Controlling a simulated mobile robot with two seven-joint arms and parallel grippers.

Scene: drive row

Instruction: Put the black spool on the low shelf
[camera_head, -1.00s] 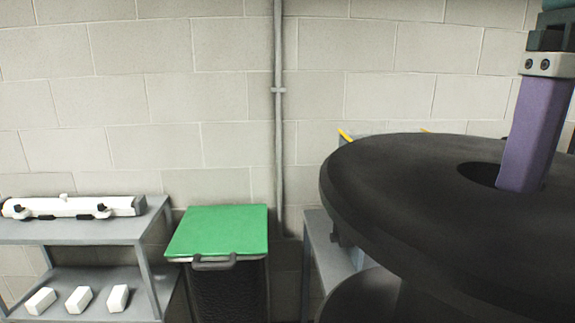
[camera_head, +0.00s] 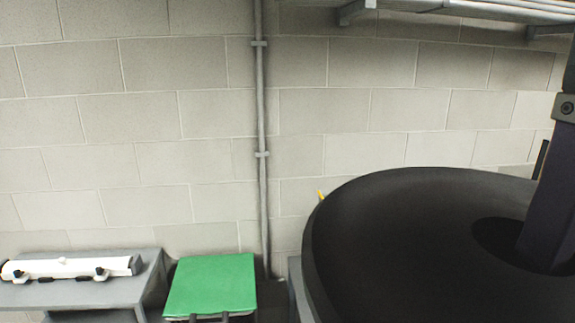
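The large black spool (camera_head: 400,235) fills the lower right of the view, close to me, its round top flange tilted toward me and cut off by the frame edges. A dark bar of my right gripper (camera_head: 549,225) reaches down into the spool's centre hole. Its tip is hidden in the hole, and no second finger shows, so I cannot tell whether it grips the spool. My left gripper is not in view. A grey shelf unit (camera_head: 110,291) stands at the lower left with a white tube-like device (camera_head: 62,267) on its top. I cannot tell which shelf is the low one.
A bin with a green lid (camera_head: 212,284) stands between the shelf unit and the spool. A wall shelf (camera_head: 470,10) hangs at the upper right. A vertical pipe (camera_head: 261,120) runs down the block wall. A grey edge (camera_head: 295,285) shows left of the spool.

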